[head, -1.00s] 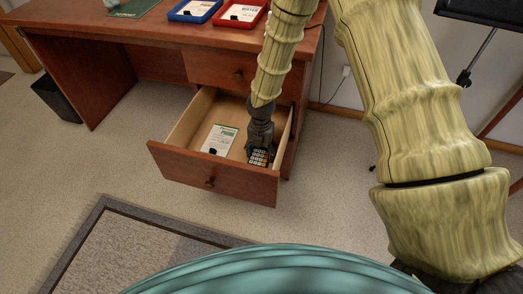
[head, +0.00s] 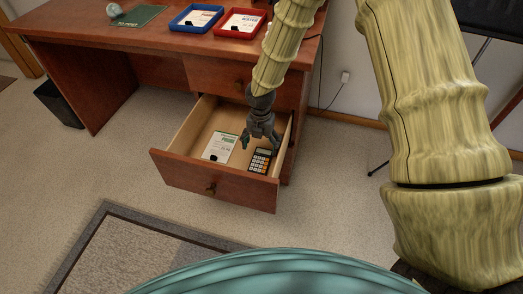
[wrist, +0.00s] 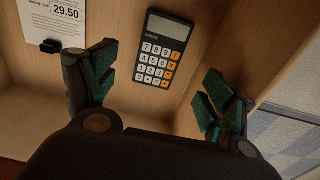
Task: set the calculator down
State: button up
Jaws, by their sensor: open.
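The calculator (head: 260,160), dark with white and orange keys, lies face up in the open desk drawer (head: 209,188), near its right front corner. It also shows in the wrist view (wrist: 163,50), flat on the wooden drawer floor. My gripper (head: 258,143) is above and just behind it in the head view, open and empty. In the wrist view the green-padded fingers of my gripper (wrist: 160,92) are spread wide, with the calculator apart from both.
A paper with a black clip (head: 219,147) lies left of the calculator in the drawer. The drawer walls stand close around my gripper. On the desk (head: 90,30) are a blue tray (head: 180,28), a red tray (head: 232,34) and a green mat (head: 135,17).

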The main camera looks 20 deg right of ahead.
jog(key=shift+r+p, duration=0.5)
jog(key=shift+r, duration=1.85)
